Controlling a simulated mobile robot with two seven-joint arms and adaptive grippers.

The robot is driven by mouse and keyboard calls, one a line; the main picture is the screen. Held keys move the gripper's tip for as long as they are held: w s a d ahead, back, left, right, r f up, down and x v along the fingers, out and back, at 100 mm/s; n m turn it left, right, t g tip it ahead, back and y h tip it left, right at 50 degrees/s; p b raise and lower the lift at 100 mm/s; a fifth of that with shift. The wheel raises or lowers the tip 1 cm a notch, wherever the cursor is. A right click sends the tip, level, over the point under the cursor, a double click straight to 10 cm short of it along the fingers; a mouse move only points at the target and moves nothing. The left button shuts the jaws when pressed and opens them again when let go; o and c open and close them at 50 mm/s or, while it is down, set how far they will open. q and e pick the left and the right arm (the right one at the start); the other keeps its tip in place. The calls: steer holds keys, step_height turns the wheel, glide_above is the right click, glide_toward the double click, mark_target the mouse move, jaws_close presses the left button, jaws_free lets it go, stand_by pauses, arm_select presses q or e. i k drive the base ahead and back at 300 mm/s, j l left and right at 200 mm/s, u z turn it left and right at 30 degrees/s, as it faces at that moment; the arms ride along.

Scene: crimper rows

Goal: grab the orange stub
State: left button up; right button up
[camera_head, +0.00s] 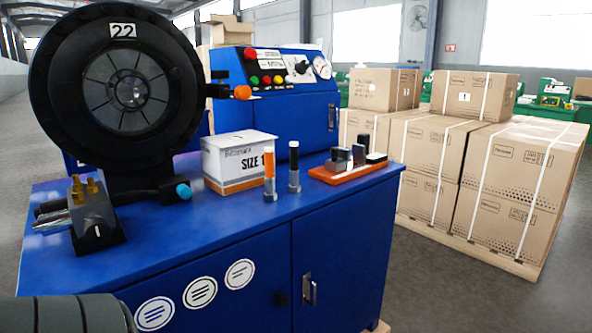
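The orange stub (269,165) stands upright on the blue bench top, just in front of the white box. A dark grey ribbed part, seemingly of my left arm, shows in the bottom left corner. No fingers of either gripper are in view.
A white box (235,173) marked SIZE stands behind the stubs. An orange tray (347,175) with dark blocks lies to the right. The large black crimper head (118,85) and a block with brass fittings (92,215) are at left. The front bench top is clear.

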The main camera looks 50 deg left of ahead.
mark_target(269, 195)
steer(key=i+u, duration=0.4)
steer(key=i+l+u, duration=0.1)
steer(key=i+u, duration=0.2)
steer(key=u, duration=0.15)
steer(key=i+l+u, duration=0.25)
steer(key=u, duration=0.15)
steer(key=i, duration=0.1)
